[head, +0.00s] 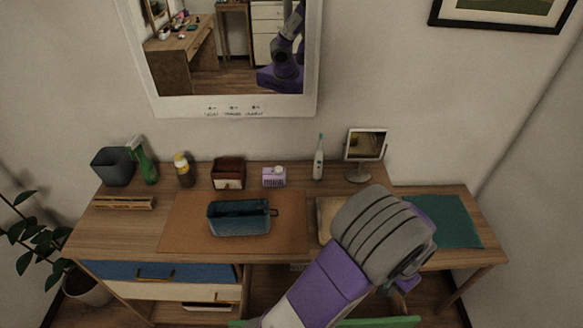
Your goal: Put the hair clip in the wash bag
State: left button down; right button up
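The wash bag is probably the dark teal-blue open-topped bag (240,224) with a small loop on its right side. It stands on the brown desk mat in the middle of the desk. I cannot make out a hair clip; one could be hidden behind my arm. My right arm, purple and grey, rises from the bottom and covers the desk right of the mat. My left gripper is out of view.
A beige tray (323,222) is partly covered by my arm. A teal mat (458,226) lies at the right. A wooden rack (124,203) lies at the left. A bin (113,166), bottles, boxes, a toothbrush (318,162) and a mirror stand along the back.

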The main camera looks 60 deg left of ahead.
aim_at(234, 220)
jog(key=z, duration=1.1)
jog(key=k, duration=1)
jog(key=u, duration=1.6)
